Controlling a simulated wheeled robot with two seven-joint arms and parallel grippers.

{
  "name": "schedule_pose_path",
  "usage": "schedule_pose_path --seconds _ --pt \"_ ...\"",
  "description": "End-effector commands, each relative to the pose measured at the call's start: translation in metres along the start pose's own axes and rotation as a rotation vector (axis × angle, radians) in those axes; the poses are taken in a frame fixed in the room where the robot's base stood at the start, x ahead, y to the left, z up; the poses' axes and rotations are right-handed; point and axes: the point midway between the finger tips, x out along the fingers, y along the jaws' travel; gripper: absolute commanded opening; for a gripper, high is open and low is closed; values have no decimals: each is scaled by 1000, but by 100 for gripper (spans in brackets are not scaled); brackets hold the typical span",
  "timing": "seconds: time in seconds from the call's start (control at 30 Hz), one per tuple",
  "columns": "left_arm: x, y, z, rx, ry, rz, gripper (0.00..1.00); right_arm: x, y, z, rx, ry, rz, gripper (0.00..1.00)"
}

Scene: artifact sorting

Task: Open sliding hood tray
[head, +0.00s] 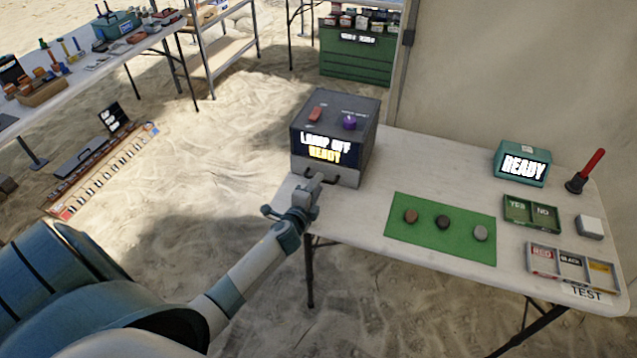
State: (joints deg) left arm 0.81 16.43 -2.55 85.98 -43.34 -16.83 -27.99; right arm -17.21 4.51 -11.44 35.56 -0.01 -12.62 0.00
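A dark grey hood box (340,122) stands on the left end of the white table. Its front display reads "LAMP OFF READY", and a red and a purple control sit on its top. The light grey sliding tray (346,177) is at the foot of the box, looks closed, and has a dark handle (318,180) on its front. My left gripper (314,186) is at the tray front, right by the handle. Its fingers are too small and overlapped to show whether they are open or shut, or hold the handle. My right gripper is not in view.
On the table (385,170) lies a green mat (440,246) with three stones. To the right are a teal "READY" box (522,164), a YES/NO tray (531,214), a sorting tray (570,268), a white block (589,227) and a red-handled tool (588,172). Sand floor is open left of the table.

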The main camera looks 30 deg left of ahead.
Motion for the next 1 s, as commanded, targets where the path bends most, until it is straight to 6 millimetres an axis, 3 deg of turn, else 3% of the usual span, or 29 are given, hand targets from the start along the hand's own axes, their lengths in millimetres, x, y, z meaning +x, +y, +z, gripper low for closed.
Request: schedule_pose_path --seconds 0.2,0.53,0.67,1.0 --pt "15 0 0 -1 0 1 28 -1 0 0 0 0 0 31" --pt "16 0 0 -1 0 1 28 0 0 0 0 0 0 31" --pt "16 0 0 -1 0 1 0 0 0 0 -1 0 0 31" --pt "13 2 0 -1 0 2 0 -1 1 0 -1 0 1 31"
